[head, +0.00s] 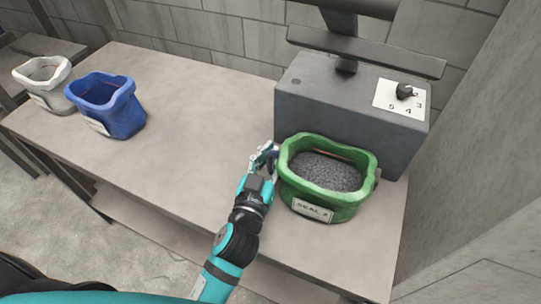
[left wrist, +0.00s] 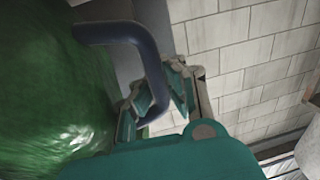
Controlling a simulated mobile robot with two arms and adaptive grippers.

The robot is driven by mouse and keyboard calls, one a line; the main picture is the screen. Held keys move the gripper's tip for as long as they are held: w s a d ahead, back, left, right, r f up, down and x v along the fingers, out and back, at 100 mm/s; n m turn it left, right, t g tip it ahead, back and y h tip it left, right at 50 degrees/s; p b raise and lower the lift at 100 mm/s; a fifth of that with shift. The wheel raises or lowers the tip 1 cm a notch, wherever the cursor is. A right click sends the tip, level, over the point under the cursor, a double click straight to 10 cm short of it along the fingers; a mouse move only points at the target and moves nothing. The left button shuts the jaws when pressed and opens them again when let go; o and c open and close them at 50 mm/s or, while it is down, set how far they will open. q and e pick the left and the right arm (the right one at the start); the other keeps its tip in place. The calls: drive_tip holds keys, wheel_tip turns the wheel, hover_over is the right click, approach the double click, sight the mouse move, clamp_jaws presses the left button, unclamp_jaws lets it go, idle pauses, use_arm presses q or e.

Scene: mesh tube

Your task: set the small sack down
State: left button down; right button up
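The small sack is a green open-topped sack (head: 328,181) filled with dark grey granules, with a white label that starts with "SEAL". It is upright at the right end of the table, in front of a grey machine; I cannot tell whether its base touches the tabletop. My left gripper (head: 264,160) is at the sack's left side. In the left wrist view the green sack (left wrist: 45,90) fills the left side, and its dark handle (left wrist: 150,65) passes between the fingers of my left gripper (left wrist: 158,96), which look closed around it. My right gripper is not seen.
The grey sealing machine (head: 345,110) with a dial panel stands right behind the sack. A blue sack (head: 112,108) and a white sack (head: 42,82) stand at the table's left end. The middle of the table (head: 195,120) is clear. A wall closes the right side.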

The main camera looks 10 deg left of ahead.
use_arm(q)
drive_tip(key=shift+r, duration=0.15)
drive_tip(key=shift+s+r, duration=0.1)
drive_tip(key=shift+s, duration=0.1)
drive_tip(key=c, duration=2.1)
unclamp_jaws()
drive_tip(key=shift+f, duration=0.35)
drive_tip(key=o, duration=0.5)
drive_tip(key=shift+o, duration=0.6)
drive_tip(key=shift+r, duration=0.1)
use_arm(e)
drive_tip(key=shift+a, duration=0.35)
use_arm(q)
drive_tip(key=shift+r, duration=0.1)
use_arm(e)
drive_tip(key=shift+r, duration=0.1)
